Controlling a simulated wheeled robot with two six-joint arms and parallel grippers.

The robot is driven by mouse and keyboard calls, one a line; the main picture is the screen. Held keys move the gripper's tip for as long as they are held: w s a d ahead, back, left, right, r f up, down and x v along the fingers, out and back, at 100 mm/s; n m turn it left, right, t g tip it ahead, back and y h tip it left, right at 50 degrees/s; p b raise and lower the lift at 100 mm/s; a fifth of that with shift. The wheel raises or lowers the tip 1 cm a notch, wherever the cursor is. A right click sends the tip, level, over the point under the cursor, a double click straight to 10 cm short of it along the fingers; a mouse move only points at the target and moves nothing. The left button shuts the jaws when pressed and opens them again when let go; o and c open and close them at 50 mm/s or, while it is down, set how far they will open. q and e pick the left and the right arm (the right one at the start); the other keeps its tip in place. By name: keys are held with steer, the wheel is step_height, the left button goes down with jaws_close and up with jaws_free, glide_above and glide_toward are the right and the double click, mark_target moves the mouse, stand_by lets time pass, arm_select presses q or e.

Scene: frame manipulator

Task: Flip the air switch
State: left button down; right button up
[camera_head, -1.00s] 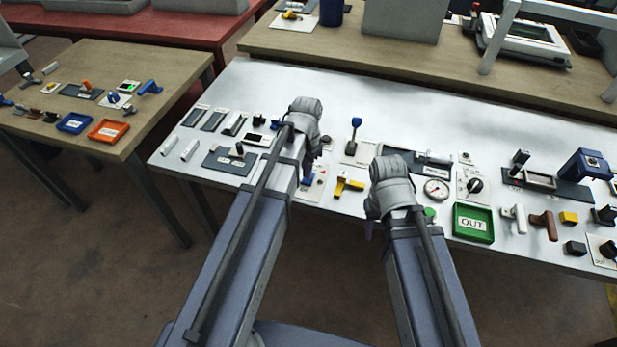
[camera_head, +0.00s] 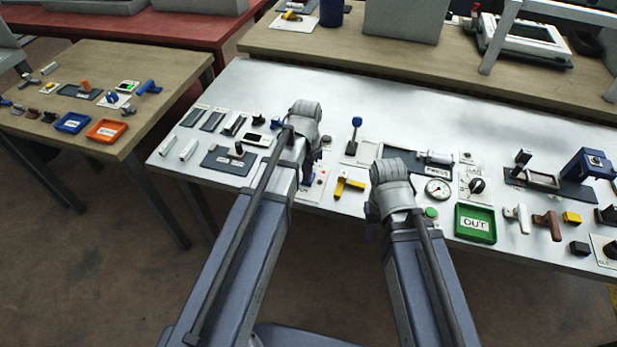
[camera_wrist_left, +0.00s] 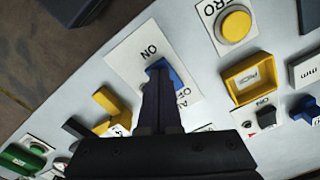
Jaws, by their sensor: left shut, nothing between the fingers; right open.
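The air switch is a blue lever (camera_wrist_left: 172,76) on a white plate (camera_wrist_left: 128,52) in the left wrist view. "ON" is printed at the plate's upper part and "OFF" at its lower right, partly hidden. My left gripper (camera_wrist_left: 158,72) is shut and empty, its fingertips right at the lever and covering part of it. Whether they touch, and which way the lever is set, I cannot tell. In the head view my left gripper (camera_head: 312,170) mostly hides the switch, with the plate's edge (camera_head: 316,188) showing. My right gripper (camera_head: 370,224) is open, largely hidden by its arm.
A yellow handle (camera_head: 347,185) lies between my arms, and a green tray marked OUT (camera_head: 475,223) is right of my right arm. In the left wrist view a yellow button (camera_wrist_left: 236,24) and a yellow tray (camera_wrist_left: 248,78) stand right of the switch. The table's back strip is clear.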

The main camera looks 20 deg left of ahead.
arm_select(q)
steer(key=shift+f, duration=0.2)
steer(key=shift+r, duration=0.2)
step_height(320, 180, up, 7)
steer(key=p, duration=0.7)
steer(key=shift+f, duration=0.1)
steer(key=shift+f, duration=0.1)
